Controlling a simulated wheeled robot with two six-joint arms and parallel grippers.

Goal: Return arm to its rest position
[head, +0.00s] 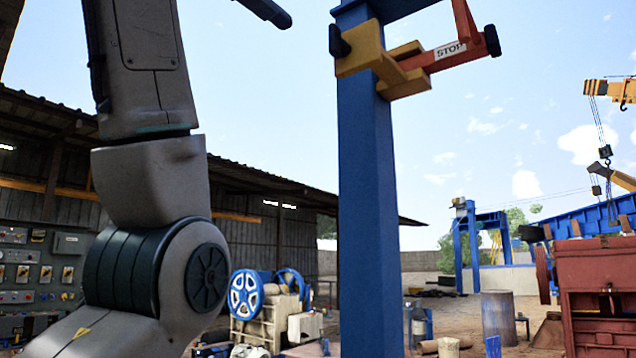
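My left arm rises large at the left of the head view, with its grey links and dark joint, and runs out of the top edge. A dark finger-like tip (266,10), which looks like part of my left gripper, pokes in at the top edge. The rest of that gripper is out of frame, so its opening is not shown. The tip is apart from the STOP lever (447,52), which is orange-red with a black end and sits in a yellow bracket (372,62) on a blue post (368,200). My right gripper is not in view.
The blue post stands upright just right of my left arm. A control panel (38,270) is at the far left under a shed. A machine with blue wheels (247,294) stands behind. A red machine (600,285) and a rusty drum (498,316) are at the right.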

